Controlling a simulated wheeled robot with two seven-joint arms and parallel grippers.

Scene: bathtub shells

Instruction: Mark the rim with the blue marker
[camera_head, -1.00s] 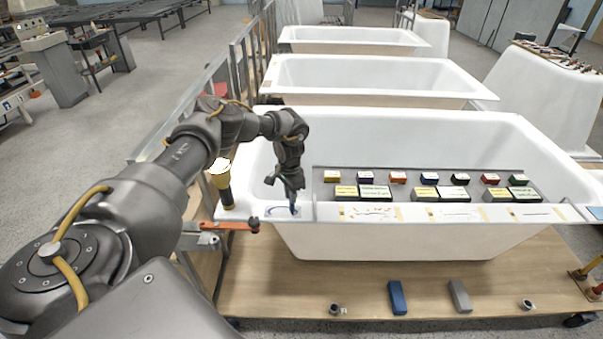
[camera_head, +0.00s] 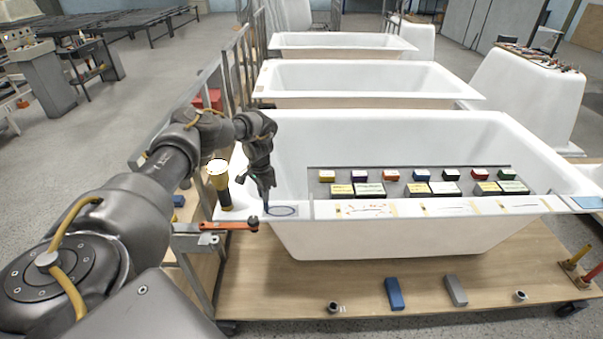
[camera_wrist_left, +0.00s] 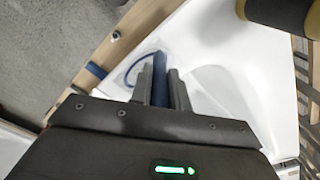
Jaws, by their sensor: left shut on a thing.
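The white bathtub (camera_head: 400,235) nearest me has a flat front rim (camera_head: 306,209). My left gripper (camera_head: 264,196) is over the left front corner of this rim. It is shut on the blue marker (camera_wrist_left: 159,76), which shows between its fingers in the left wrist view. The marker points down at the rim; I cannot tell whether its tip touches. A blue looped line (camera_head: 284,211) lies on the rim just right of the gripper. Part of a blue curve (camera_wrist_left: 117,62) also shows in the left wrist view. My right gripper is not in view.
A yellow and black tool (camera_head: 219,185) stands close left of the gripper, above an orange-handled tool (camera_head: 228,225). A tray (camera_head: 400,193) of several coloured blocks lies across the tub. Cards with marks (camera_head: 365,209) line the front rim to the right. Two more tubs stand behind.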

